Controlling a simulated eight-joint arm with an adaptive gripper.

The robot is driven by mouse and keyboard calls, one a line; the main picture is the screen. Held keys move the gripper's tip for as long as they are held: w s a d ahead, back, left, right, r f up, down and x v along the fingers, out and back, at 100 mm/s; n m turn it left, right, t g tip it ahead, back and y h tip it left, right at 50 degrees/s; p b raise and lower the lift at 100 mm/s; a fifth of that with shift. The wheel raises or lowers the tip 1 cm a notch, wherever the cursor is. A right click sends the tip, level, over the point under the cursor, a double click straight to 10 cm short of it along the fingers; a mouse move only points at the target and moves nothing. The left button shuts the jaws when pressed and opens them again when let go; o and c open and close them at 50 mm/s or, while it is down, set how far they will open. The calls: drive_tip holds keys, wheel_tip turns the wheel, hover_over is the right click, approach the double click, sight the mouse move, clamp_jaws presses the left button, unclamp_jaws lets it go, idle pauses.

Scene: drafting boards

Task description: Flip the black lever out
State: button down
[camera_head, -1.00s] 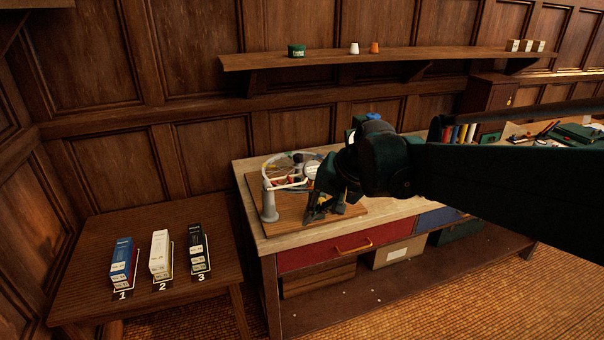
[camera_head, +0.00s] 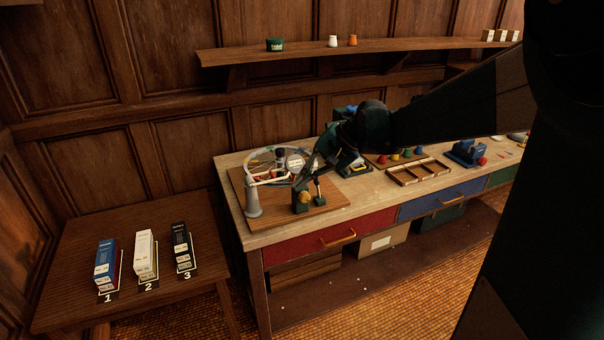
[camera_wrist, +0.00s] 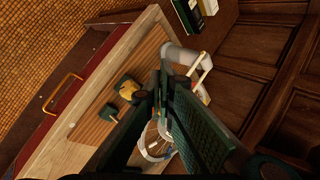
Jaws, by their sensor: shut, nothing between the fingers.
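A wooden board (camera_head: 240,183) on the left end of the bench carries a small set of fittings. On its front right part, a slim black lever (camera_head: 318,187) appears to stand upright on a dark base, beside a dark green block with a yellow knob (camera_head: 305,197). In the wrist view the yellow knob (camera_wrist: 128,89) shows left of the fingers; I cannot clearly make out the lever there. My gripper (camera_head: 301,181) is shut and empty, pointing down over the board, close to the lever and the knobbed block. Whether it touches either is unclear.
A wooden tray (camera_head: 418,172) and a blue device (camera_head: 465,153) lie farther right. Three boxes stand on the low table (camera_head: 75,240). The bench's front strip is clear.

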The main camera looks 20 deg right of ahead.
drive_tip(key=w+d+f+m+y, duration=0.2)
drive_tip(key=w+d+f+y, duration=0.15)
drive_tip(key=w+d, duration=0.8)
drive_tip(key=m+t+y+p, duration=0.1)
drive_tip(key=y, duration=0.2)
approach(321, 189)
drive_tip(key=r, duration=0.2)
drive_tip(key=a+r, duration=0.1)
drive_tip(key=r, duration=0.1)
drive_tip(key=shift+w+a+r, duration=0.1)
drive_tip(key=shift+a+r, duration=0.1)
drive_tip(key=shift+d+f+y, duration=0.35)
drive_tip(key=shift+d+f, duration=0.35)
drive_tip(key=shift+d, duration=0.1)
drive_tip(key=shift+a, duration=0.1)
drive_tip(key=b+x, duration=0.2)
drive_tip(key=x, duration=0.7)
drive_tip(key=shift+w+f, duration=0.1)
drive_tip(key=shift+a, duration=0.35)
drive_tip(key=shift+s+a+r+b, duration=0.25)
drive_tip(key=shift+s+r, duration=0.3)
drive_tip(key=shift+s, duration=0.2)
drive_tip(key=shift+s+a+r+b, duration=0.1)
drive_tip(key=shift+s+r+b, duration=0.1)
drive_tip(key=shift+s+r, duration=0.45)
drive_tip(key=shift+f, duration=0.1)
